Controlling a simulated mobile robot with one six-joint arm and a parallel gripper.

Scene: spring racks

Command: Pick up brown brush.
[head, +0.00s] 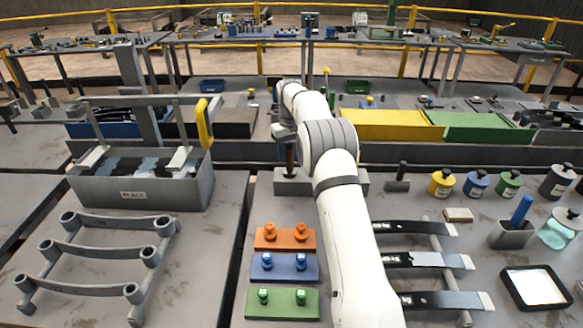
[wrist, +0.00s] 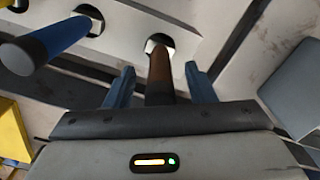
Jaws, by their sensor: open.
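The brown brush (head: 290,154) stands upright in a hole of a grey holder block (head: 293,186), behind the middle of the near table. In the wrist view its brown handle (wrist: 160,78) runs between the two blue fingers of my open gripper (wrist: 159,67). A gap shows on both sides of the handle, so the fingers look apart from it. The brush's lower end is hidden in the holder. In the head view my arm covers part of the holder and most of my gripper.
In the wrist view a blue handle (wrist: 60,37) stands in a neighbouring hole, close left of my gripper. Orange (head: 285,238), blue (head: 284,267) and green (head: 282,303) peg blocks lie left of my arm. Dark strips on a rack (head: 437,240) lie right. A grey crate (head: 140,190) stands left.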

